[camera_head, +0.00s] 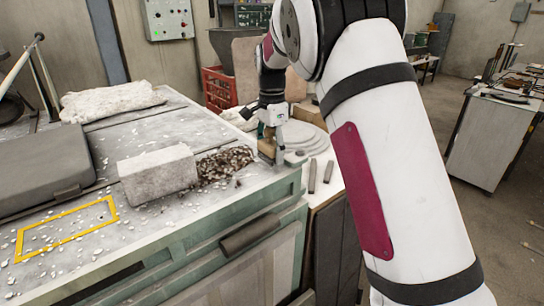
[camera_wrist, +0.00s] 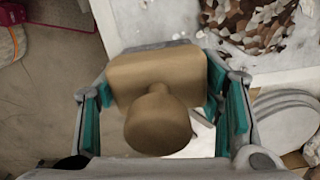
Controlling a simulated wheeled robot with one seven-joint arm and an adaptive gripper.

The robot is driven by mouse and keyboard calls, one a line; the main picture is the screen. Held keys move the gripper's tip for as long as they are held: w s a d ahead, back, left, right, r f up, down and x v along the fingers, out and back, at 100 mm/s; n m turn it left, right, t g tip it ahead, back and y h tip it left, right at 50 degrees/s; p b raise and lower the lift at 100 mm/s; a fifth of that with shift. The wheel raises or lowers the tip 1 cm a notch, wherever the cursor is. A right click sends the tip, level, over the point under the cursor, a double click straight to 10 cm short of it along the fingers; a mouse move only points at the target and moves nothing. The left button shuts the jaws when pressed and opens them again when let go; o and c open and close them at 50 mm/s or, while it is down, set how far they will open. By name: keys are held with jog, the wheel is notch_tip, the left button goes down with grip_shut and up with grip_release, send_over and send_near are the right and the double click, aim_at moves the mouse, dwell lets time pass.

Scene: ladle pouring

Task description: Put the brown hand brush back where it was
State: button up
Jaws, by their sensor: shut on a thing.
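The brown hand brush (camera_wrist: 158,125) fills the middle of the wrist view, with a rounded knob towards the camera and a broad block behind it. My gripper (camera_wrist: 163,104) is shut on it, with teal finger pads on both sides. In the head view my gripper (camera_head: 272,146) is at the right corner of the green-grey bench, and a small brown part of the brush (camera_head: 266,147) shows at its fingers. The bristles are hidden. I cannot tell whether the brush touches the bench top.
A pile of brown and white chips (camera_head: 222,166) lies just left of my gripper, beside a pale block (camera_head: 158,173). A yellow outlined rectangle (camera_head: 66,228), with white flakes around it, is at the front left. Round grey discs (camera_head: 300,138) are stacked to the right. A red crate (camera_head: 219,89) stands behind.

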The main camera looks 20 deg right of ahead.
jog(key=shift+s+f+p, duration=0.1)
jog(key=shift+f+p, duration=0.2)
jog(key=shift+f, duration=0.85)
jog(key=shift+f, duration=0.1)
jog(key=o, duration=1.3)
jog(key=shift+o, duration=0.2)
